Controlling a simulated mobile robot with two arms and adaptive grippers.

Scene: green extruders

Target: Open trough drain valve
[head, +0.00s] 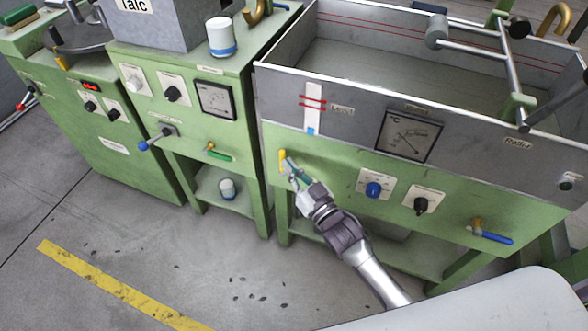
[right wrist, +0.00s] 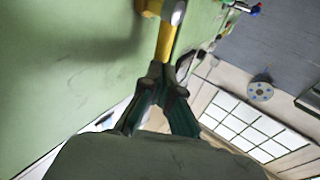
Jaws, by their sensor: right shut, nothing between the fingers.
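The grey metal trough (head: 276,85) sits on top of the green machine front. A valve with a yellow handle (head: 283,160) is on the green panel below the trough's left end. The yellow handle also shows in the right wrist view (right wrist: 166,40), running up to a metal fitting. My right gripper (head: 289,166) is shut and empty, with its tips right by the yellow handle. In the right wrist view its fingertips (right wrist: 165,78) meet just below the handle's near end; I cannot tell whether they touch it. My left gripper is not in view.
A brass valve with a blue lever (head: 493,237) is farther right on the same panel. A blue knob (head: 374,189) and a black knob (head: 421,205) sit between. A green-handled valve (head: 218,155) is on the neighbouring machine. The floor in front is clear.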

